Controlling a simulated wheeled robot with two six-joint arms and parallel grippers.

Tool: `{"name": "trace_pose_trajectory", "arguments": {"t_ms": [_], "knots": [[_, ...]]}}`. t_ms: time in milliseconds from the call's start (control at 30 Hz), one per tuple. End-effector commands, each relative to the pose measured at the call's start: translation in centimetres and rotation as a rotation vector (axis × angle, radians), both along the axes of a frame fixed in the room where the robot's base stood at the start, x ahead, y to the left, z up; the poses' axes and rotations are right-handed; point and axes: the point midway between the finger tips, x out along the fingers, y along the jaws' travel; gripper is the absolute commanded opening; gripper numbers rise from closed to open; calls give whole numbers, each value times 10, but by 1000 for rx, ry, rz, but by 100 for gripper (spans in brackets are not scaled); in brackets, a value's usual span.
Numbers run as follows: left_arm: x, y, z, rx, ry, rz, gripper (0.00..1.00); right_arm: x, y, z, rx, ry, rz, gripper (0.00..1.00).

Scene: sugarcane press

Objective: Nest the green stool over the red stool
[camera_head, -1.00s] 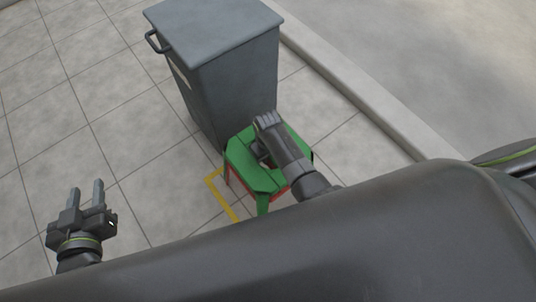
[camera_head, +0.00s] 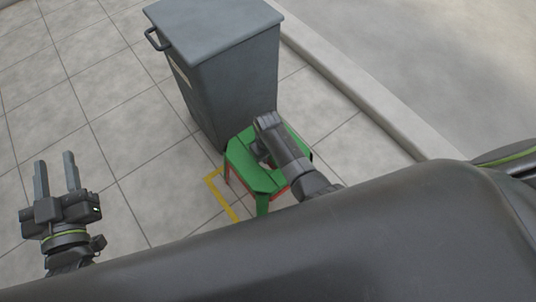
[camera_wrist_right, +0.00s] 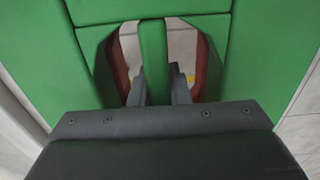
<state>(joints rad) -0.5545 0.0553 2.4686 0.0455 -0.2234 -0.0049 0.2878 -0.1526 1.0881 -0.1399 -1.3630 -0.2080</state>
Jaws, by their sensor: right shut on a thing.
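The green stool (camera_head: 244,158) stands upright on the tiled floor in the head view, close in front of the grey bin. Parts of the red stool (camera_head: 232,184) show low beneath the green seat, so the green stool sits over it; how fully they are nested is hidden. My right gripper (camera_wrist_right: 155,85) reaches down onto the green seat and is shut on the strip between the two seat openings. Red surfaces (camera_wrist_right: 118,65) show through those openings in the right wrist view. My left gripper (camera_head: 56,175) is open and empty above the floor at the left.
A grey lidded bin (camera_head: 235,85) with a side handle stands right behind the stools. A yellow floor marking (camera_head: 222,196) lies beside them. A raised kerb (camera_head: 350,80) runs along the right. The tiled floor at the left is clear.

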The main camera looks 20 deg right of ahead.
Motion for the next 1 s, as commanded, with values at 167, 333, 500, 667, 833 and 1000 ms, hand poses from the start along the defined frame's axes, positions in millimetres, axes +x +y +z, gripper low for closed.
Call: {"name": "trace_pose_trajectory", "arguments": {"t_ms": [167, 333, 500, 667, 833, 1000], "knots": [[0, 0, 0, 3, -12, 0, 36, -6, -1, -7, -1, 12, -1, 0], [0, 0, 0, 3, -11, 0, 36, -6, -2, -7, -2, 13, -1, 0], [0, 0, 0, 3, -10, 0, 36, -6, -2, -8, -2, 14, -1, 0], [0, 0, -1, 3, -10, 0, 36, -6, -2, -9, -2, 15, -1, 0], [0, 0, -1, 3, -10, 0, 36, -6, -2, -9, -2, 15, -1, 0], [0, 0, -1, 3, -10, 0, 36, -7, -2, -9, -3, 16, -1, 27]]}}
